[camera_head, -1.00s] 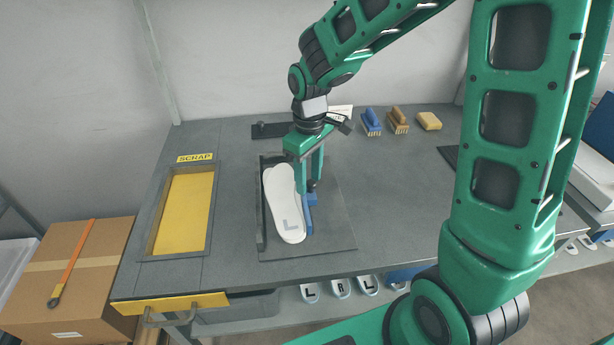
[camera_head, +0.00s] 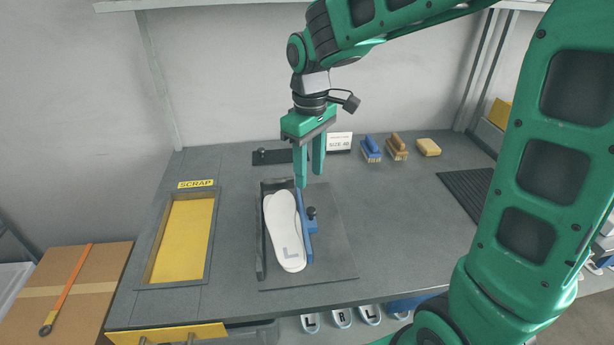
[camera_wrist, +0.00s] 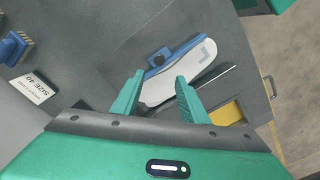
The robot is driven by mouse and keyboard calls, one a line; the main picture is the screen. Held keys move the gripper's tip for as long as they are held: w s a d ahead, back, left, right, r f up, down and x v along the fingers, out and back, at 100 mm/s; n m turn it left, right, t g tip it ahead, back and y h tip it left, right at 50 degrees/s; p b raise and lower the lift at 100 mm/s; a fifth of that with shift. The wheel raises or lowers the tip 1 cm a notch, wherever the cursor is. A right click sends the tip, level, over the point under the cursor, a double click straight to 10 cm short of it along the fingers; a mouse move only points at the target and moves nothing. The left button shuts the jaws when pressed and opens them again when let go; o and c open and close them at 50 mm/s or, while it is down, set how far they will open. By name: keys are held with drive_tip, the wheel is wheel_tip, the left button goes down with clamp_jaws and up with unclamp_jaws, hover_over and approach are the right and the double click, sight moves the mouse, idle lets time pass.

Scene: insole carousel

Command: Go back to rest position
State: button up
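My gripper (camera_head: 310,180) hangs above the back end of the fixture on the bench. Its two green fingers are apart with nothing between them. White insoles marked L (camera_head: 284,232) lie in the fixture, between a dark rail (camera_head: 261,238) on the left and a blue clamp bar (camera_head: 305,228) with a black knob on the right. In the wrist view my open gripper (camera_wrist: 160,88) shows with the white insole (camera_wrist: 205,60) beyond its fingers, below and apart from them.
A yellow scrap opening (camera_head: 182,235) is at the left of the bench. A cardboard box (camera_head: 70,290) sits at lower left.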

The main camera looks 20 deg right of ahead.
idle(0.3)
drive_tip(key=s+d+r+m, duration=0.1)
drive_tip(key=s+d+m, duration=0.6)
drive_tip(key=s+d, duration=0.7)
drive_tip(key=s+d+f+m, duration=0.2)
drive_tip(key=s+d+m, duration=0.4)
drive_tip(key=s, duration=0.5)
drive_tip(key=shift+d+f, duration=0.2)
drive_tip(key=shift+f, duration=0.05)
drive_tip(key=shift+w+f, duration=0.25)
drive_tip(key=shift+w, duration=0.45)
